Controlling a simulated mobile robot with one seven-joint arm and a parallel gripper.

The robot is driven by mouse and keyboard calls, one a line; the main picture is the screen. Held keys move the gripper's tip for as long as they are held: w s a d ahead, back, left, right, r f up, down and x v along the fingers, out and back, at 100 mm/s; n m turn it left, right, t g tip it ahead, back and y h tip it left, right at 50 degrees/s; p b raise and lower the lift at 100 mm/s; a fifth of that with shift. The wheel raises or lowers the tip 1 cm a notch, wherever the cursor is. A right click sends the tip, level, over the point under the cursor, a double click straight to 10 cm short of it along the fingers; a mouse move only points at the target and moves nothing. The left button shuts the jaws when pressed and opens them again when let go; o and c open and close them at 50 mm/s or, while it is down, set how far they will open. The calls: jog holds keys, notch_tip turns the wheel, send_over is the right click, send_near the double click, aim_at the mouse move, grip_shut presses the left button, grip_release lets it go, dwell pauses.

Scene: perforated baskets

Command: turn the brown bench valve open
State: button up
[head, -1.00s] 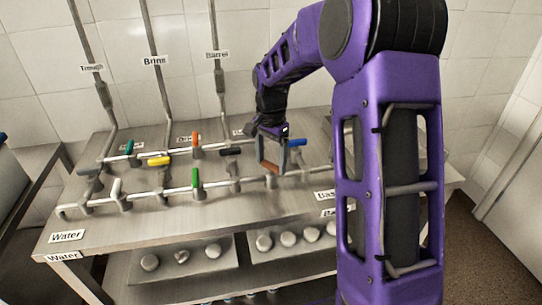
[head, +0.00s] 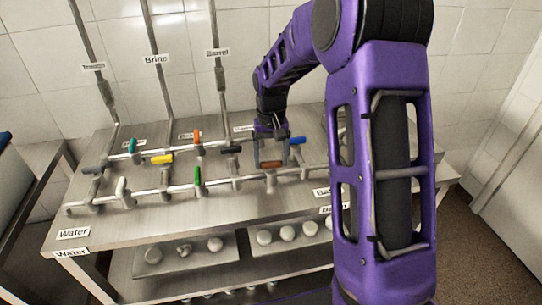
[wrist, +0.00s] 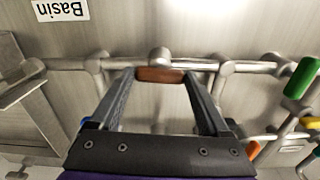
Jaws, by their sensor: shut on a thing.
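The brown valve handle (head: 270,164) is on the front pipe of the bench, toward its right end. In the wrist view the brown handle (wrist: 160,75) lies between the two fingertips, roughly in line with the pipe. My gripper (head: 269,160) reaches down from above and is shut on the handle, one finger at each end. In the wrist view my gripper (wrist: 162,79) covers the handle's ends. The valve body (wrist: 159,56) shows just beside the handle.
Close by are a black handle (head: 231,150) and a blue handle (head: 297,141). Green (head: 197,177), yellow (head: 162,159) and orange (head: 197,136) handles stand further left. Vertical pipes rise along the tiled wall behind. The bench front (head: 200,215) is clear.

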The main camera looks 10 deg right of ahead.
aim_at(271, 161)
jog(key=shift+n, duration=0.5)
jog(key=o, duration=1.2)
notch_tip(271, 161, up, 18)
jog(key=shift+f+p, duration=0.25)
jog(key=shift+p, duration=0.15)
